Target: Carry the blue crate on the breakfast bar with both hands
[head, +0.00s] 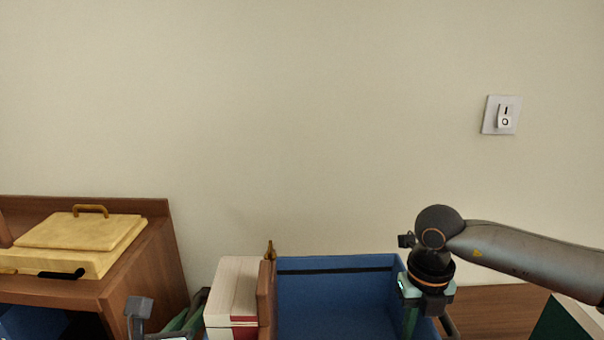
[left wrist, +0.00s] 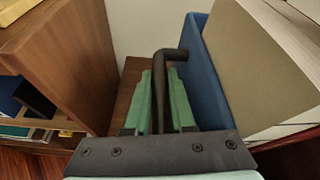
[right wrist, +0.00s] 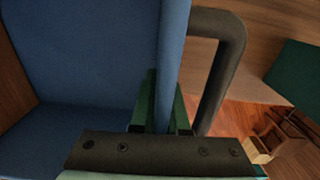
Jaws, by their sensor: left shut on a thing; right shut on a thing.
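The blue crate (head: 335,300) is at the bottom middle of the head view, its lower part cut off. A thick book (head: 234,290) and a brown wooden piece (head: 266,305) are in its left part. My left gripper (head: 190,318) is at the crate's left side; in the left wrist view its green fingers are shut around the crate's dark handle (left wrist: 160,90). My right gripper (head: 413,318) is at the right side; in the right wrist view its fingers straddle the blue wall (right wrist: 172,60), with the right handle (right wrist: 225,70) outside them. I cannot tell whether the crate is lifted.
A wooden cabinet (head: 150,285) with a yellow lidded box (head: 75,245) on it stands at the left. A wooden surface (head: 495,308) lies to the right of the crate. The wall behind is bare except for a light switch (head: 502,115).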

